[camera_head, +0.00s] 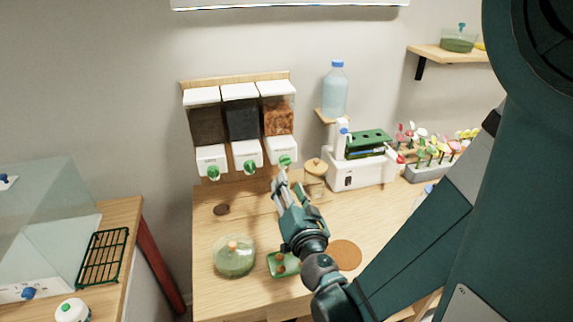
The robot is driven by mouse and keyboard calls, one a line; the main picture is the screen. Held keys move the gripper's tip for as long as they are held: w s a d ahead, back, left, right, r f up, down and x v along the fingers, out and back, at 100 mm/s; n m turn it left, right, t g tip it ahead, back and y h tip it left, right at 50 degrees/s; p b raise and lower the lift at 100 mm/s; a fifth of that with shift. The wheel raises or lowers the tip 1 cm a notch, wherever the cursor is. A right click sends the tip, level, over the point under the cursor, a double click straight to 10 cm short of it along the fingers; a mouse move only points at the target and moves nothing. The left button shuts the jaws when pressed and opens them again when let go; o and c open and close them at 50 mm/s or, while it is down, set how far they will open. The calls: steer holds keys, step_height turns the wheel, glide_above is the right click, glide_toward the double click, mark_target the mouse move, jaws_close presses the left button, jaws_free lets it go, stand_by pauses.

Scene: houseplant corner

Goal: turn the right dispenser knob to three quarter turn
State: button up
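The right dispenser knob (285,160) is green and sits on the white front of the right dispenser (278,118), which holds orange-brown material. My gripper (282,178) reaches up from below, its fingertips at or just under this knob. I cannot tell whether the fingers touch the knob or how far apart they are. The knob's turn angle is too small to read. The middle knob (249,166) and left knob (213,172) are also green, on matching dispensers with darker contents.
On the wooden table (215,235) stand a lidded glass jar (314,177), a green-filled glass bowl (234,258), a green tray (277,268) and a round cork mat (345,254). A white machine (360,168) with a water bottle (335,92) stands at right of the dispensers.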

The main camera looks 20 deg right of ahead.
mark_target(286, 165)
steer(key=shift+s+d+r+m+h, duration=0.1)
steer(key=shift+r+m+h, duration=0.2)
steer(key=shift+r+m, duration=0.5)
steer(key=shift+r, duration=0.2)
steer(key=shift+w+d, duration=0.2)
steer(key=shift+w, duration=1.75)
steer(key=shift+w+d, duration=0.2)
steer(key=shift+w, duration=1.75)
steer(key=c, duration=0.9)
